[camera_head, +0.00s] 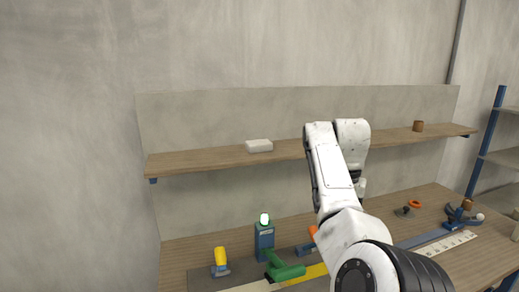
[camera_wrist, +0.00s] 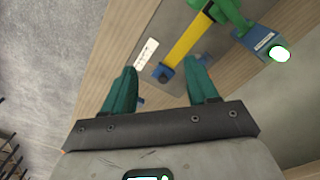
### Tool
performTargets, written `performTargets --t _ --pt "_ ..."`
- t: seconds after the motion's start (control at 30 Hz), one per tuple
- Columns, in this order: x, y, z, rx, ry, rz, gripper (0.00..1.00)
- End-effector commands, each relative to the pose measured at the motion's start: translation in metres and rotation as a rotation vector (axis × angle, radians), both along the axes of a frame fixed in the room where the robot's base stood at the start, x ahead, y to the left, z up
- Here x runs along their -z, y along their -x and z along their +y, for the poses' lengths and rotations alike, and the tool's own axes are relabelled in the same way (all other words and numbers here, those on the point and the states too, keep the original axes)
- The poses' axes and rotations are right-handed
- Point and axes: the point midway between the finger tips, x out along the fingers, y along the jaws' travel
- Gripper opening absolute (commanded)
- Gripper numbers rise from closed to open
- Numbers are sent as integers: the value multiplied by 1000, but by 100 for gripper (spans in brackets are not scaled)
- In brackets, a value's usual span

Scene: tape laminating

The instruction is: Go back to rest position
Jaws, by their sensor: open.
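My gripper (camera_wrist: 162,78) is open in the wrist view, its two teal fingers wide apart with nothing gripped between them. Beyond the fingertips, lower down, a yellow strip (camera_wrist: 190,38) lies on a grey plate on the wooden bench. A blue piece (camera_wrist: 163,73) sits at the strip's near end, and a green tool (camera_wrist: 232,12) is at its other end. In the head view my white arm reaches over the bench and hides part of it; the gripper is not clearly visible there. The green tool (camera_head: 284,268) also shows in the head view.
The workbench (camera_head: 185,262) also bears a blue box with a lit green lamp (camera_head: 264,238), a yellow-handled tool (camera_head: 220,258) and a blue clamp-like device (camera_head: 462,214). A wooden shelf (camera_head: 210,158) with a white block (camera_head: 259,146) runs behind my arm. A blue-post rack (camera_head: 487,140) stands right.

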Motion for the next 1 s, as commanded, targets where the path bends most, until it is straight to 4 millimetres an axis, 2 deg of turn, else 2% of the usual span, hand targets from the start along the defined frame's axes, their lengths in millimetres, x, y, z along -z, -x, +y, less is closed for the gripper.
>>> performTargets --t 0.27,0.37,0.47,0.7,0.87,1.0 --pt "62 14 -29 19 19 2 58" --pt "92 24 -43 24 30 1 58" --pt "131 40 -61 27 48 -1 58" --pt "229 101 -103 -2 97 -15 58" --pt "283 153 -122 -45 125 -23 58" --pt "322 204 -130 -100 140 -30 58"
